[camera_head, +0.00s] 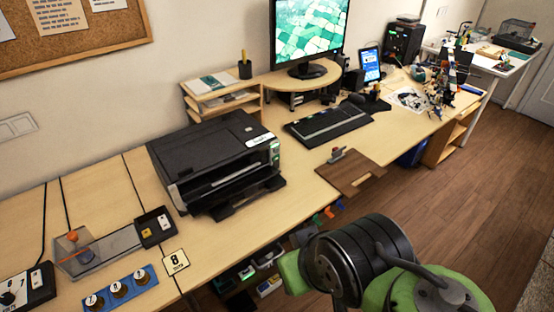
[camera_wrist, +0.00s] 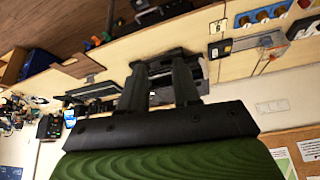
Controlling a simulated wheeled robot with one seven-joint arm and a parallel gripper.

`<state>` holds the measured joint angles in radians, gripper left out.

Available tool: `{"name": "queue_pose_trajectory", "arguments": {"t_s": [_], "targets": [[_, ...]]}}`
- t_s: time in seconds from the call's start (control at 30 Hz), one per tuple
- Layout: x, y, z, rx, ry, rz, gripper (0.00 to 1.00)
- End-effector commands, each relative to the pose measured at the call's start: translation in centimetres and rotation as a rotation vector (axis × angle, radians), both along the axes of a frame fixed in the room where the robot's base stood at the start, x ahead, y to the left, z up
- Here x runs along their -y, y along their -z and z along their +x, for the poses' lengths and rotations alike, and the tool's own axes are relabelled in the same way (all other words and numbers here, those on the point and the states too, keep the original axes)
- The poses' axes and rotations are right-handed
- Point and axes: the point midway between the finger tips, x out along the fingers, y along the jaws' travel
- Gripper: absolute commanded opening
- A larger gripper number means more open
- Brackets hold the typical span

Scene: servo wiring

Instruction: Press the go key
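No key with a readable "go" label shows. A small black box (camera_head: 155,227) with a yellow and a white button stands left of the printer. Another black box (camera_head: 27,287) with light buttons is at the lower left edge, partly cut off. A black keyboard (camera_head: 328,122) lies before the monitor; its key labels are too small to read. My gripper (camera_wrist: 160,72) shows two dark fingers apart with nothing visible between them. They point toward the bench and cover part of the printer in the wrist view. In the head view the fingers are hidden behind my arm.
A black printer (camera_head: 215,165) stands mid-bench. A brown board (camera_head: 350,174) overhangs the front edge.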

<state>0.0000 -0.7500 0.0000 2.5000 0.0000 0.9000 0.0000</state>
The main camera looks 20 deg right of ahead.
Motion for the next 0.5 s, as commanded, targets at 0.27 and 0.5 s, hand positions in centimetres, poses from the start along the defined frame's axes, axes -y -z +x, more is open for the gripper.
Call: {"name": "queue_pose_trajectory", "arguments": {"t_s": [0.27,0.5], "targets": [[0.0,0.0,0.0,0.0,0.0,0.0,0.0],[0.0,0.0,0.0,0.0,0.0,0.0,0.0]]}}
